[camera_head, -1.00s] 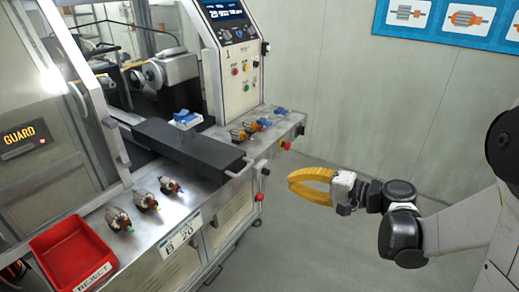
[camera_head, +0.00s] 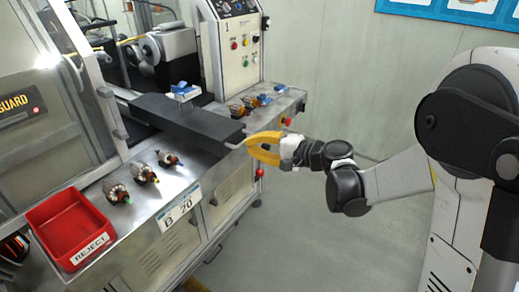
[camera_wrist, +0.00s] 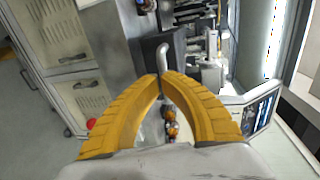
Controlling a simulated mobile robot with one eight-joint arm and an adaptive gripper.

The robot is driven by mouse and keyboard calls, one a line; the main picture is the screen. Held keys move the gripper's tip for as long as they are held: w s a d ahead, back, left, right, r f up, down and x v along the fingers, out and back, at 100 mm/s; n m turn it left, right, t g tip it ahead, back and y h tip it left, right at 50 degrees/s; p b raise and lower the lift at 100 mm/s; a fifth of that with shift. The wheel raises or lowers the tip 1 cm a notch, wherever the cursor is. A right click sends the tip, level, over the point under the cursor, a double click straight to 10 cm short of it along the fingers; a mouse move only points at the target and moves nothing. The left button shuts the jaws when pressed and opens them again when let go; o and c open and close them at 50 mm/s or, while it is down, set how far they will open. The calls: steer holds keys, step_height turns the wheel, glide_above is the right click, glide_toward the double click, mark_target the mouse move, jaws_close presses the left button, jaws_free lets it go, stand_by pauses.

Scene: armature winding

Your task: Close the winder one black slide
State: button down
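The winder's black slide (camera_head: 185,122) sticks out over the steel bench towards the front edge, with a blue-topped part (camera_head: 184,91) on it. A small grey handle (camera_head: 236,144) stands at its front end. My gripper (camera_head: 249,145) has yellow curved fingers and is at this handle, level with the slide's front end. In the wrist view the handle (camera_wrist: 163,58) rises just beyond the fingertips (camera_wrist: 162,79), which are close together. I cannot tell whether they touch or grip it.
A red reject tray (camera_head: 47,225) sits at the bench's left front. Several small armatures (camera_head: 147,173) lie on the bench on both sides of the slide. A guard panel (camera_head: 18,112) stands at left and a control panel (camera_head: 238,42) behind. The floor before the bench is clear.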

mark_target(163, 109)
steer(key=shift+w+a, duration=0.1)
steer(key=shift+a, duration=0.05)
steer(key=r+x, duration=0.2)
steer(key=x, duration=1.1)
steer(key=w+r+p+x, duration=0.1)
steer(key=r+x, duration=0.2)
steer(key=x, duration=0.9)
steer(key=a+r+p+x, duration=0.1)
steer(key=r+x, duration=0.2)
steer(key=x, duration=1)
steer(key=shift+w+a, duration=0.25)
steer(key=shift+w, duration=0.2)
steer(key=shift+s+d, duration=0.1)
steer(key=shift+d, duration=0.05)
steer(key=p+v, duration=0.3)
steer(key=v, duration=1)
steer(key=shift+s+d+r, duration=0.15)
steer(key=shift+s+d, duration=0.1)
